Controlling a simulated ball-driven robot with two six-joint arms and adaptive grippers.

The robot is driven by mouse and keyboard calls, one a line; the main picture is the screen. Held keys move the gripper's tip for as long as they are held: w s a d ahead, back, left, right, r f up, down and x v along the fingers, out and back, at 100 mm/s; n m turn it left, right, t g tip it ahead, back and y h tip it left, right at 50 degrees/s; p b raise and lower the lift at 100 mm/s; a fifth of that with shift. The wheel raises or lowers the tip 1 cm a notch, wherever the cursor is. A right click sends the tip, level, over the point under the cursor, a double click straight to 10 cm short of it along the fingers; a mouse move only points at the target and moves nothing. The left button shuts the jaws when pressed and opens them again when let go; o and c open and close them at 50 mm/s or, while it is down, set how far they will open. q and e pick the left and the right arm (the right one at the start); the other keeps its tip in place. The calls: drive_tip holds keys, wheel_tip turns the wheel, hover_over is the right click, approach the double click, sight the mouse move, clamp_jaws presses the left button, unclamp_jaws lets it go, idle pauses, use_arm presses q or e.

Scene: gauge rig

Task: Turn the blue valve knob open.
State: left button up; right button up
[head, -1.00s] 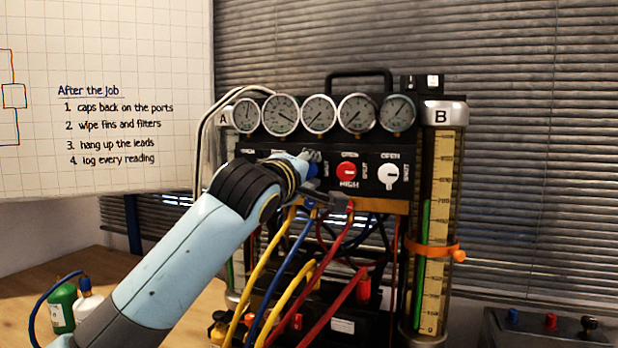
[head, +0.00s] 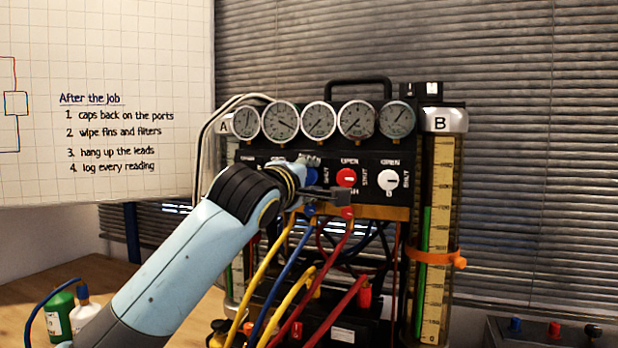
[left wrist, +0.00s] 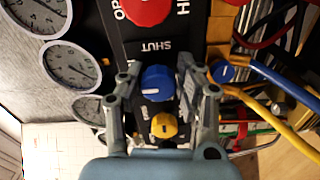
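The blue valve knob (left wrist: 157,83) sits on the black panel between my left gripper's two fingers in the left wrist view. A small white mark shows on the knob's left side there. In the head view the blue knob (head: 311,175) is partly hidden by my gripper. My left gripper (left wrist: 157,72) has one finger on each side of the knob, close against it, and appears shut on it. In the head view my left gripper (head: 318,177) reaches the panel from the left, with one finger above and one below the knob. My right gripper is not in view.
A red knob (head: 346,177) and a white knob (head: 389,180) sit to the right, and a yellow knob (left wrist: 164,125) lies beyond the blue one. Several gauges (head: 318,121) are above. Yellow, blue and red hoses (head: 285,265) hang below. A clear column (head: 437,230) stands right.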

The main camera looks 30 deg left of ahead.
use_arm(q)
drive_tip(key=o, duration=0.3)
drive_tip(key=shift+s, duration=0.1)
drive_tip(key=v, duration=1.1)
drive_tip(key=shift+s, duration=0.4)
